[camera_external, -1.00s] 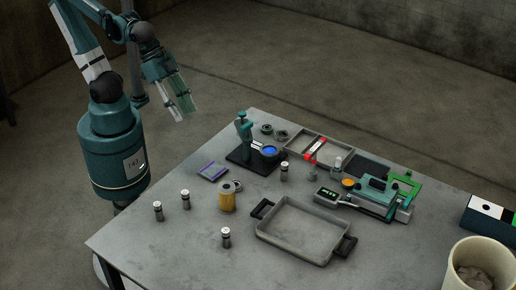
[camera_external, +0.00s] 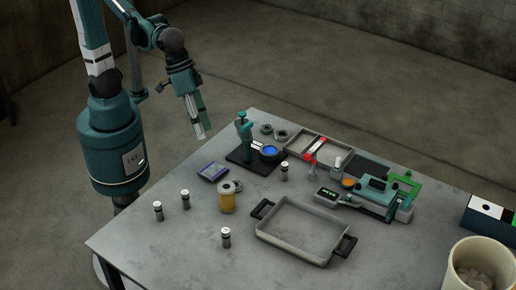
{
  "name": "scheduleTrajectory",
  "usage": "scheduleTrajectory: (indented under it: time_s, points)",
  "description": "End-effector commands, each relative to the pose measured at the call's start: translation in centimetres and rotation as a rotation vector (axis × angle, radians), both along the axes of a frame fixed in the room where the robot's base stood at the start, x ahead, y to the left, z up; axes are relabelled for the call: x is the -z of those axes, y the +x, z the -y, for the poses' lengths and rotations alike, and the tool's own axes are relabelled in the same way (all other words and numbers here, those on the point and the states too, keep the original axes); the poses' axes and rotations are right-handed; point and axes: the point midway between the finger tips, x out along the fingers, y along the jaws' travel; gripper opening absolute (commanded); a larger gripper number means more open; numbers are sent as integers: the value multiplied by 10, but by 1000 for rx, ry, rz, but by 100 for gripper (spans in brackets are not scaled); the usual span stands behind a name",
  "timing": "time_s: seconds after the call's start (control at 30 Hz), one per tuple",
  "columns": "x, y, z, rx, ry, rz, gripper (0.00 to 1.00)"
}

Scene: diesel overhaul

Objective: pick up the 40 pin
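Several small grey, dark-banded pins stand upright on the table. One pin (camera_external: 158,211) is near the left edge, another pin (camera_external: 185,199) is just right of it, a third pin (camera_external: 226,238) is nearer the front, and one more pin (camera_external: 284,171) is by the black stand. Any marking that tells which is the 40 pin is too small to read. My gripper (camera_external: 201,133) hangs pointing down, beyond the table's back left edge, apart from all the pins. No object shows in it. Its finger gap is too small to judge.
An empty grey tray (camera_external: 266,236) with black handles lies at centre front. A yellow cylinder (camera_external: 227,203) and a purple-edged block (camera_external: 213,170) are near the pins. A teal press stand (camera_external: 243,135), a divided tray (camera_external: 334,160) and a green-and-teal fixture (camera_external: 377,191) stand behind. The front left tabletop is clear.

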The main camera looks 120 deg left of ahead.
Motion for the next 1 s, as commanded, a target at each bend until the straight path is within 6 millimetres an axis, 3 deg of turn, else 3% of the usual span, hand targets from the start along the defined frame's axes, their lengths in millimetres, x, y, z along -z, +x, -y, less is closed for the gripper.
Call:
scheduleTrajectory:
  time_s: [0.47, 1.0]
  points:
    - [22, 64, 34, -243, -81, -105, 34]
    - [70, 128, 78, -529, -136, -216, 34]
